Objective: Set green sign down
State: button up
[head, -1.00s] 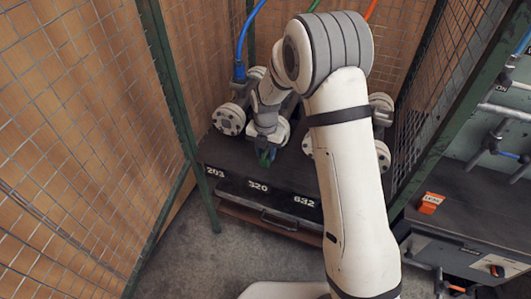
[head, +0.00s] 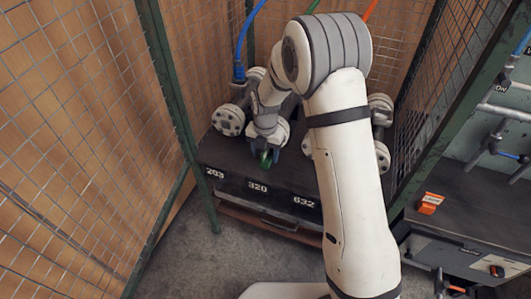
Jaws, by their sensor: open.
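The fingers partly cover the sign. I cannot tell at this size whether they touch it.
Flanged pipes stand at the back of the bench, with a blue hose (head: 241,52) at the left one. Mesh walls close in both sides. An orange tag (head: 430,203) sits on the right-hand bench. The front left of the bench top is clear.

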notch_tip(320, 180, up, 12)
jog(key=p, duration=0.2)
jog(key=s+d+r+m, duration=0.4)
jog(key=d+r+m, duration=0.1)
jog(key=m, duration=0.1)
jog(key=s+d+r+m, duration=0.1)
jog(key=s+d+m, duration=0.2)
jog(key=s+m, duration=0.4)
jog(key=s+d+r+m+t, duration=0.1)
jog(key=s+d+r+m, duration=0.1)
jog(key=s+d+m, duration=0.2)
jog(key=s+d+r+m+t, duration=0.1)
jog(key=s+d+m, duration=0.3)
jog(key=s+m, duration=0.6)
jog(key=m, duration=0.5)
jog(key=shift+s+d+r, duration=0.25)
jog(key=shift+s+r, duration=0.15)
jog(key=shift+r, duration=0.1)
